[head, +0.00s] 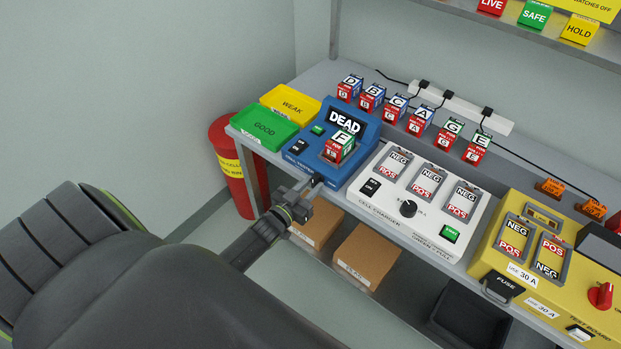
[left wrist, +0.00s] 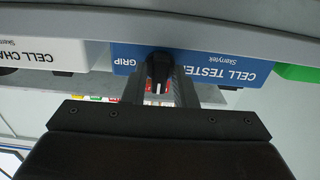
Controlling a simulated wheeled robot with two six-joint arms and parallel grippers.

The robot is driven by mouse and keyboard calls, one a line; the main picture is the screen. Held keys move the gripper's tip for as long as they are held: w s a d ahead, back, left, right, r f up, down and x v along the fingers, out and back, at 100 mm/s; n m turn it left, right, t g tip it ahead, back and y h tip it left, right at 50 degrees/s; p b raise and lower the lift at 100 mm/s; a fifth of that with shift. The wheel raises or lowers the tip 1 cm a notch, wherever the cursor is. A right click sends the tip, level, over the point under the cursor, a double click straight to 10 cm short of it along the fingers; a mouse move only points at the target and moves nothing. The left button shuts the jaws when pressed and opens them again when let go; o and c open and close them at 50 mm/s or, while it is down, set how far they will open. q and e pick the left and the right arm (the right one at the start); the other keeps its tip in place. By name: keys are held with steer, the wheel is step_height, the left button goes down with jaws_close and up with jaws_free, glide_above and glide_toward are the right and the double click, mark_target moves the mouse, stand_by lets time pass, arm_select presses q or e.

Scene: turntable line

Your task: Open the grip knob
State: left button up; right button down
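The blue cell tester (head: 299,152) stands at the left end of the bench, its display reading DEAD. A cell marked F (head: 339,146) sits in its clamp. The black grip knob (left wrist: 158,66) with a pale pointer line is on the tester's front face, beside the word GRIP in the left wrist view. My left gripper (head: 307,188) is at that front face, and its fingers (left wrist: 160,88) lie on both sides of the knob, seemingly closed against it. My right gripper is not in view.
A green GOOD tray (head: 262,125) and yellow WEAK tray (head: 290,104) are left of the tester. The white cell charger (head: 385,215) is close on its right, then a yellow test board (head: 495,262). Cardboard boxes (head: 367,256) sit below the bench. Several cells stand behind.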

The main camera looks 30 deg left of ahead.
arm_select(q)
steer(key=s+a+b, duration=0.1)
steer(key=s+b, duration=0.1)
steer(key=s, duration=1.5)
steer(key=shift+s+a+b, duration=0.15)
steer(key=shift+a+b, duration=0.05)
steer(key=shift+b, duration=0.2)
